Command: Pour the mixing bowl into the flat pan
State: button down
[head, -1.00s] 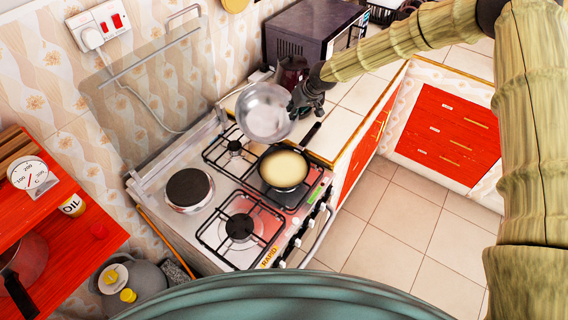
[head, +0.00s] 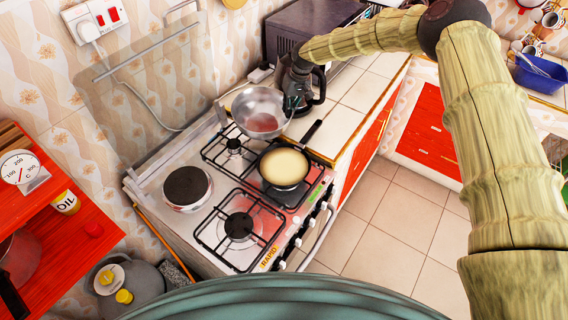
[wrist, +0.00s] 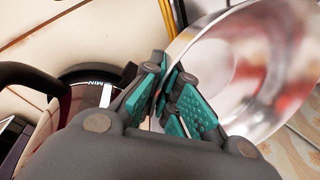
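The metal mixing bowl (head: 257,105) is held above the back right of the stove, up and left of the pan in the head view. Its open side faces up toward the camera; it looks empty, with reddish reflections inside. My gripper (head: 292,101) is shut on its right rim; in the wrist view the teal finger pads (wrist: 165,92) pinch the bowl wall (wrist: 240,75). The flat pan (head: 284,166) sits on the front right burner, its black handle pointing up and right. A pale yellow layer covers its inside.
A dark jug with a black handle (head: 319,88) stands on the counter close beside my gripper. A microwave (head: 290,38) is behind it. The stove (head: 215,235) has free burners at left and front. White counter tiles (head: 357,90) are clear at right.

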jog(key=shift+w+a+r+g+h+b, duration=0.3)
jog(key=shift+w+g+h+b, duration=0.15)
jog(key=shift+g+b, duration=0.2)
jog(key=shift+w+r, duration=0.15)
jog(key=shift+r, duration=0.05)
dwell(1.1)
